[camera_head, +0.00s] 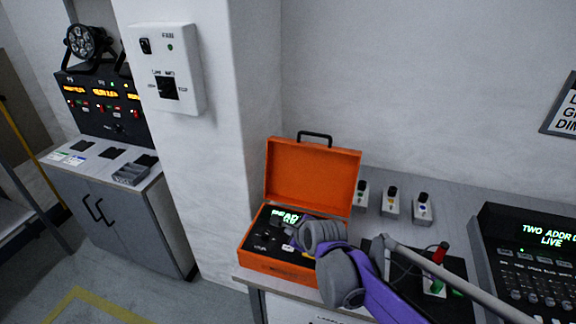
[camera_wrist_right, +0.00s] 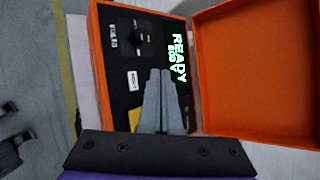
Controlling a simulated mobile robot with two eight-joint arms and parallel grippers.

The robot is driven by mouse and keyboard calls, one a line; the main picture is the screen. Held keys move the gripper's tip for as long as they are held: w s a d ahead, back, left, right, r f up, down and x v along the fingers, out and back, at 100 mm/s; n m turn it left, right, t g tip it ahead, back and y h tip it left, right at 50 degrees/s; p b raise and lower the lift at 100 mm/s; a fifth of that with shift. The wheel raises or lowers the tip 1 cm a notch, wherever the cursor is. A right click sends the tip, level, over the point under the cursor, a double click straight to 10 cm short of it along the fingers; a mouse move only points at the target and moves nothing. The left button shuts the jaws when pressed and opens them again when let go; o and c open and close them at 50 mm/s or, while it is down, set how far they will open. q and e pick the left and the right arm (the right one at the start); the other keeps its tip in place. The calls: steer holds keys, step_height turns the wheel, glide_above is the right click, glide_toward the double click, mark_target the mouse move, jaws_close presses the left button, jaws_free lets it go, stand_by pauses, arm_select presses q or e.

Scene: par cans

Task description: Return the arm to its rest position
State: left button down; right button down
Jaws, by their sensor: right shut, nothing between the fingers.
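My right arm, purple with grey joints, reaches in from the lower right in the head view. Its gripper (camera_head: 291,243) is over the front of an open orange case (camera_head: 280,265). In the right wrist view the two grey fingers (camera_wrist_right: 163,75) are together and empty, in front of the case's black panel (camera_wrist_right: 122,73). The panel has a knob, a button and a lit screen (camera_wrist_right: 179,60) reading "READY". I cannot tell whether the fingertips touch the panel. The arm hides part of the case's right side. My left gripper does not show.
The case stands on a grey counter (camera_head: 455,207) by the wall. Several small switch blocks (camera_head: 390,203) stand behind my arm. A black mat with red and green parts (camera_head: 440,270) and a lit console (camera_head: 530,255) lie right. A control cabinet (camera_head: 105,110) stands left.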

steer(key=s+d+f+n+g+h, duration=0.1)
steer(key=s+d+n, duration=0.4)
steer(key=s+n, duration=0.2)
steer(key=s+d+f+n+g+h, duration=0.1)
steer(key=s+d+n, duration=0.5)
steer(key=s, duration=0.5)
steer(key=s+d+f+n+g+h+p, duration=0.1)
steer(key=s+d+n, duration=0.5)
steer(key=s+n, duration=0.3)
steer(key=shift+s+f+h, duration=0.3)
steer(key=shift+s+h, duration=0.1)
steer(key=shift+s, duration=0.2)
